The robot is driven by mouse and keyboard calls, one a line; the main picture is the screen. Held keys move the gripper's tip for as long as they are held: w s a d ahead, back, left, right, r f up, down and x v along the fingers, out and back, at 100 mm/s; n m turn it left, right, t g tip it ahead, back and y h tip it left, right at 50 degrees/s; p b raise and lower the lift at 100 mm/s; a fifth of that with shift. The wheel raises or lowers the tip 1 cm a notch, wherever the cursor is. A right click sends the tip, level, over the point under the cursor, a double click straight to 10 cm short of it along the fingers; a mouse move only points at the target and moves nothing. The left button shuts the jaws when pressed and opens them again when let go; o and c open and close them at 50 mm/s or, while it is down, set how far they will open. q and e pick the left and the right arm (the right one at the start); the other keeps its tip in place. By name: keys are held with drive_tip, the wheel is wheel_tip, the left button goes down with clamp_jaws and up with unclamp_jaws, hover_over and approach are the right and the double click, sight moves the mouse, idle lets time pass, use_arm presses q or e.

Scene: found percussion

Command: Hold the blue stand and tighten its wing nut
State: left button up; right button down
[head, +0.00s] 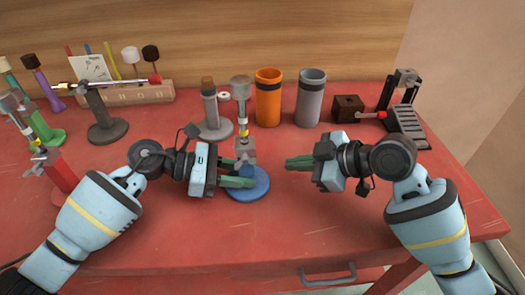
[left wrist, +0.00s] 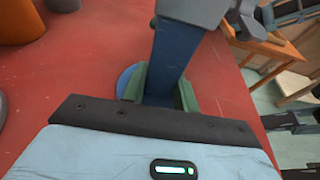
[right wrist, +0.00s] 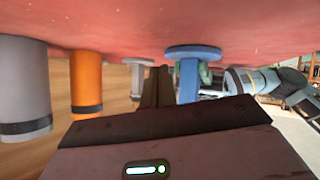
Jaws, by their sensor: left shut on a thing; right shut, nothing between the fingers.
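The blue stand stands on the red table, with its round base (head: 258,190) near the front middle. My left gripper (head: 245,176) is shut on its post, low above the base; the left wrist view shows the blue post (left wrist: 176,62) between the green fingers (left wrist: 158,85). A grey head (head: 244,150) tops the post, with a yellow-ringed upright piece above it. The right wrist view shows the stand upside down (right wrist: 188,82).
Behind stand a grey stand (head: 212,112), an orange cylinder (head: 268,98) and a grey cylinder (head: 310,98). A brown box (head: 348,108) and a black-grey device (head: 407,122) are at the back right. A red stand (head: 60,172) is at the left. The table front is clear.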

drive_tip(key=s+r+n+g+y, duration=0.1)
drive_tip(key=s+r+g+y, duration=0.1)
drive_tip(key=r, duration=0.4)
drive_tip(key=s+r+n+g+y, duration=0.2)
drive_tip(key=r+g+y, duration=0.2)
drive_tip(key=r+y, duration=0.1)
drive_tip(key=shift+s+d+r+y, duration=0.35)
drive_tip(key=shift+d+r+y, duration=0.1)
drive_tip(key=shift+r, duration=0.15)
hover_over(254, 159)
drive_tip(key=d, duration=0.1)
drive_tip(key=shift+a+f, duration=0.25)
drive_tip(key=shift+a, duration=0.25)
drive_tip(key=shift+d+f, duration=0.4)
drive_tip(key=shift+f, duration=0.45)
drive_tip(key=shift+d+f, duration=0.35)
drive_tip(key=shift+f, duration=0.5)
drive_tip(key=shift+f, duration=0.1)
